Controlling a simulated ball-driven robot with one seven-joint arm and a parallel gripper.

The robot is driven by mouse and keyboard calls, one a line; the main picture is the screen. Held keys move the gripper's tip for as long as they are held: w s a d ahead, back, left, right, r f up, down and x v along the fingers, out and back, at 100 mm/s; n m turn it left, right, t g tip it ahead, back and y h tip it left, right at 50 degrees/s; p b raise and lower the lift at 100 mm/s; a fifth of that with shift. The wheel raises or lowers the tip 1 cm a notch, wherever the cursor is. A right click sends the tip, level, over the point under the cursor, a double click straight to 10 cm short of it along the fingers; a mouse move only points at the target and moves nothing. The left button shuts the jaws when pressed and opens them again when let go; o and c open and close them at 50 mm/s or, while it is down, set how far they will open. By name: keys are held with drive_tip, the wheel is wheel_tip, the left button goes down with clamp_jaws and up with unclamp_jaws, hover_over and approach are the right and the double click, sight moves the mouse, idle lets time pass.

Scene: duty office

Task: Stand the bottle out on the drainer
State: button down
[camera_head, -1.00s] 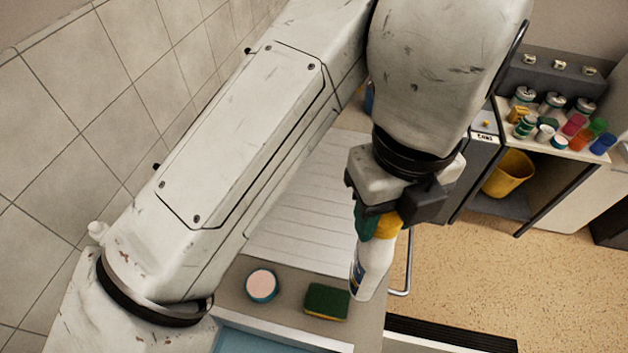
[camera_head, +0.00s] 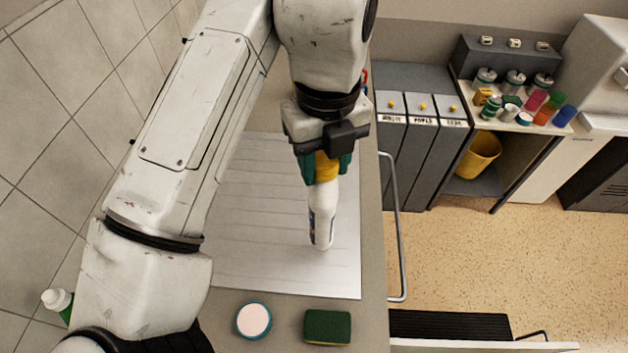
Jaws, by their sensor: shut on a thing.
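The white bottle (camera_head: 322,218) with a yellow upper part hangs below my gripper (camera_head: 326,168), its white base towards the drainer. My gripper's green fingers are shut on the bottle's yellow part. The bottle looks close to upright, leaning slightly in the view. The drainer (camera_head: 255,255) is the pale ridged board under it, and the bottle's base shows over its right part. I cannot tell whether the base touches the drainer.
A round pink-topped tub (camera_head: 254,320) and a green sponge (camera_head: 327,327) lie in front of the drainer. A green bottle with a white cap (camera_head: 58,301) stands at the left. A metal rail (camera_head: 396,235) runs along the counter's right edge. Grey bins (camera_head: 420,140) stand beyond.

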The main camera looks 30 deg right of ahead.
drive_tip(key=w+d+f+b, duration=0.1)
drive_tip(key=w+f+b, duration=0.3)
drive_tip(key=f+b, duration=0.2)
drive_tip(key=shift+f, duration=1.2)
drive_tip(key=shift+w+f, duration=0.1)
drive_tip(key=shift+f, duration=0.15)
drive_tip(key=c, duration=0.6)
unclamp_jaws()
drive_tip(key=shift+r, duration=0.15)
wheel_tip(320, 180, up, 12)
drive_tip(key=p, duration=0.9)
